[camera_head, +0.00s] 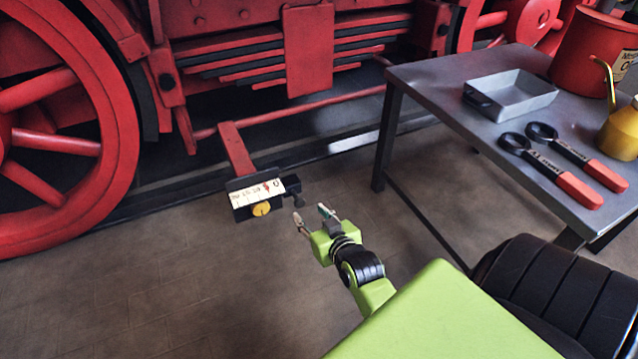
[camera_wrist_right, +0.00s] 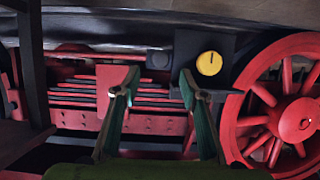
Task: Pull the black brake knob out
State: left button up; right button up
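The black brake knob (camera_head: 298,200) sticks out at the right end of a small black box (camera_head: 291,183) with a white scale plate (camera_head: 246,193) and a yellow dial (camera_head: 261,209). In the right wrist view, which is upside down, the dark knob (camera_wrist_right: 158,59) shows just left of the box (camera_wrist_right: 190,48) and its yellow dial (camera_wrist_right: 209,63). My right gripper (camera_head: 313,216) is open and empty, in front of the knob and apart from it. Its two fingers in the wrist view (camera_wrist_right: 158,88) stand apart, with the knob between them in the picture. My left gripper is not in view.
A red bar (camera_head: 236,149) runs from the box towards the red locomotive. A big red wheel (camera_head: 75,150) stands at left. A grey table (camera_head: 440,90) at right holds a tray (camera_head: 510,94), two wrenches (camera_head: 560,165), a red bucket (camera_head: 590,50) and a yellow oil can (camera_head: 622,132).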

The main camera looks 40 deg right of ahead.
jog(key=v, duration=0.5)
dwell(0.5)
